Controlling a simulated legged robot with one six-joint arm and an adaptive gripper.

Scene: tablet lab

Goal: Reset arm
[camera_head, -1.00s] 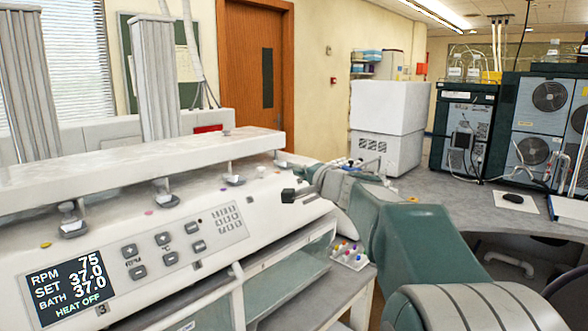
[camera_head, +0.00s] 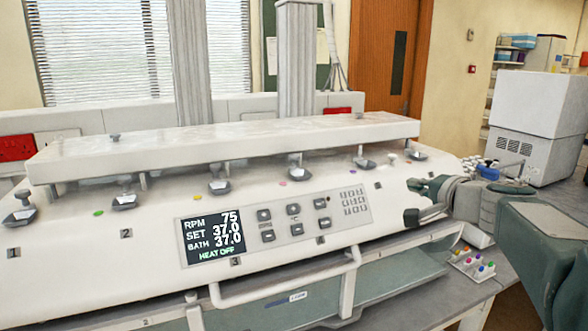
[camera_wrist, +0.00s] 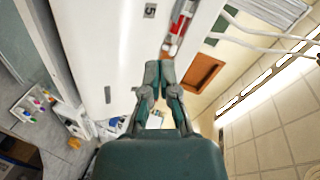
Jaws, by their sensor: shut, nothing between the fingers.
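My gripper (camera_head: 413,202) is at the right of the head view, in front of the right end of the white bench machine's sloped front panel (camera_head: 290,262). In the wrist view my gripper (camera_wrist: 159,73) has its two grey-green fingertips together with nothing between them. The fingers appear apart from the machine, though the exact gap is hard to tell. My arm reaches in from the right edge of the head view. The machine's display (camera_head: 211,237) reads RPM 75, SET 37.0, BATH 37.0 and HEAT OFF.
A small rack with coloured caps (camera_head: 472,263) sits below my arm on the grey bench. A white cabinet unit (camera_head: 540,128) stands at the back right. A brown door (camera_head: 385,55) is behind.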

